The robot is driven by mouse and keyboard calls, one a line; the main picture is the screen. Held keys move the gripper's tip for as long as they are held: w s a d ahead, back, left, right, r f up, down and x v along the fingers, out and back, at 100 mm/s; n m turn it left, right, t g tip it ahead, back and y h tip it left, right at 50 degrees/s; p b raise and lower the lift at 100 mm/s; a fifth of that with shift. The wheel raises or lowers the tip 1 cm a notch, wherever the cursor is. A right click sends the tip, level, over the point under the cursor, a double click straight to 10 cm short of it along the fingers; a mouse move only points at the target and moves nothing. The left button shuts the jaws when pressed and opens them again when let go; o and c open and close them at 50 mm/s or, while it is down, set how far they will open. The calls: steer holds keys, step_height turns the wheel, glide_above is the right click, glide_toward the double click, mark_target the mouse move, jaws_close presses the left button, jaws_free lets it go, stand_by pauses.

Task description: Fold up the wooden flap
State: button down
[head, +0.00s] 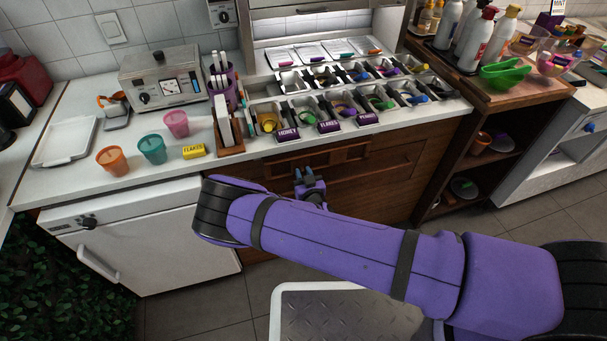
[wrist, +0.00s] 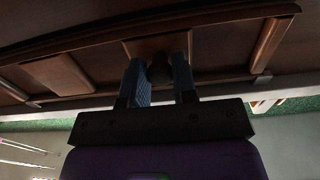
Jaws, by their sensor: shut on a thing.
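The brown wooden flap (head: 375,184) is part of the wooden front under the topping counter. Its panelled wood also shows in the wrist view (wrist: 215,48). My gripper (head: 304,174) is at this front, left of its middle. In the wrist view my gripper (wrist: 160,77) has its two blue fingers on either side of a small dark round knob (wrist: 159,70) on a wooden panel, shut on it. In the head view my fingers and arm hide the knob and part of the wood. How far the flap is tilted is hard to tell.
Above the front, the white counter (head: 60,190) holds topping trays (head: 342,104), orange (head: 112,161), teal (head: 152,150) and pink cups, and a yellow box. A white fridge (head: 150,240) stands left of the front, open wooden shelves (head: 470,175) to its right. Tiled floor lies below.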

steer(key=shift+s+d+r+g+h, duration=0.2)
steer(key=shift+s+r+g, duration=0.25)
steer(key=shift+g, duration=0.3)
steer(key=shift+s+d+r+g+h, duration=0.1)
steer(key=shift+s+r+g+h, duration=0.1)
steer(key=shift+s+r+g, duration=0.4)
steer(key=g, duration=0.1)
steer(key=r+g, duration=0.1)
steer(key=shift+s+d+r+g+h, duration=0.1)
steer(key=shift+s+r+g+h, duration=0.05)
steer(key=shift+s+g+h, duration=0.2)
step_height(320, 180, up, 9)
steer(key=g+h, duration=0.2)
steer(key=g, duration=0.4)
steer(key=shift+g, duration=0.4)
steer(key=shift+w, duration=0.15)
